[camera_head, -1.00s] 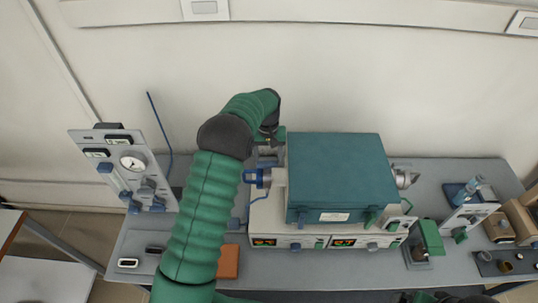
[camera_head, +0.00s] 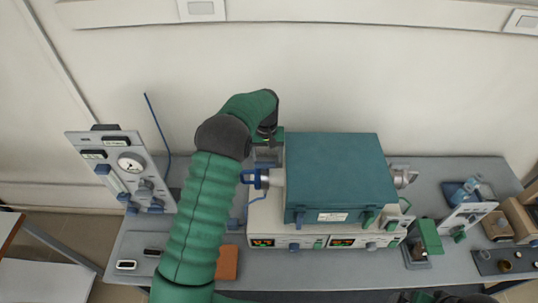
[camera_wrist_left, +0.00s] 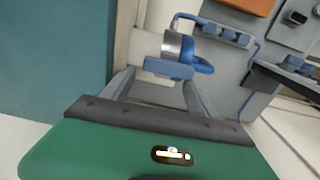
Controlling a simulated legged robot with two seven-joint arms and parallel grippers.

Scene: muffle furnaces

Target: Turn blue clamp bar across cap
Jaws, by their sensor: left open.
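A blue clamp bar (camera_wrist_left: 168,69) lies in front of the metal and blue end cap (camera_wrist_left: 178,44) on the furnace tube in the left wrist view. The bar shows between my open left gripper's (camera_wrist_left: 160,77) fingertips; I cannot tell whether they touch it. A blue loop sticks out at the cap's right side. In the head view the blue-ringed cap (camera_head: 262,181) is at the left end of the teal furnace (camera_head: 338,175). My left gripper (camera_head: 267,160) is just behind it, partly hidden by my arm.
The furnace stands on a control base with lit displays (camera_head: 342,242). A grey gauge panel (camera_head: 125,170) with a thin blue rod is at left. An orange-brown block (camera_head: 228,262) lies near the front edge. A green block (camera_head: 430,236) and other equipment stand at right.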

